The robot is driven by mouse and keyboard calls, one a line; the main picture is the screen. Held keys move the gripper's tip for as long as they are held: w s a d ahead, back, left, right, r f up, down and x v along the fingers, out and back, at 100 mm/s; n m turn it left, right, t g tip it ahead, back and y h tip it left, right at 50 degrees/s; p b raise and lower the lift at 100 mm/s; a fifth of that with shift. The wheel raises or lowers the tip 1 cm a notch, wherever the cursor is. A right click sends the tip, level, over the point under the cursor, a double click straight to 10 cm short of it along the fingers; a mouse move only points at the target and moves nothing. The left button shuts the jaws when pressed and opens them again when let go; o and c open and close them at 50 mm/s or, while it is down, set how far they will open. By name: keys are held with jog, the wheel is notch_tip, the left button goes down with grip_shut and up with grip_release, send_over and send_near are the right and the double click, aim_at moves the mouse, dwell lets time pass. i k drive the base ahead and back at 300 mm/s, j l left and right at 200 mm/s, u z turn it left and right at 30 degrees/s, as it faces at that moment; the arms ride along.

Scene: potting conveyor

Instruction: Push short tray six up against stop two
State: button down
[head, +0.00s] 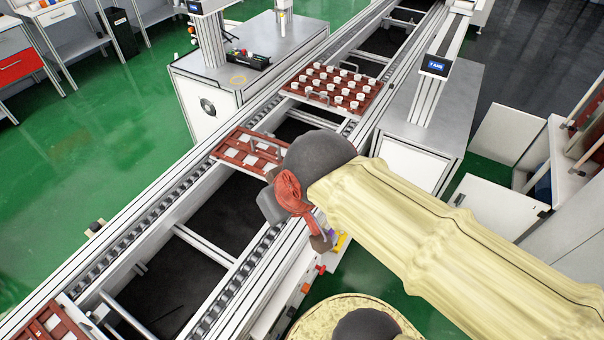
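A short red tray with pale square inserts (226,154) lies across the conveyor rails in the middle of the head view. A second red tray (291,87) carries several white cups and sits farther along, with a gap between the two. No tray number is readable. My gripper (322,240) is at the near right rail, close to the nearer tray's right end. My dark wrist hides that end, so I cannot tell whether they touch. The fingers are mostly hidden. I cannot make out stop two.
Another red tray (48,325) is cut off at the bottom left. The conveyor (160,218) is clear between it and the middle tray. Grey cabinets (255,50) flank the line, and a post with a small screen (436,66) rises on the right.

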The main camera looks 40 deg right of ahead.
aim_at(254, 154)
jog(key=k+l+u, duration=0.15)
jog(key=l, duration=0.25)
jog(key=k+l+u, duration=0.2)
jog(key=l, duration=0.15)
jog(key=k+l+u, duration=0.15)
jog(key=l, duration=0.2)
jog(key=i+l+u, duration=0.15)
jog(key=l, duration=0.25)
jog(key=i+l+u, duration=0.15)
jog(key=l, duration=0.25)
jog(key=i+l+u, duration=0.15)
jog(key=l, duration=0.3)
jog(key=i+l+u, duration=0.15)
jog(key=l, duration=0.3)
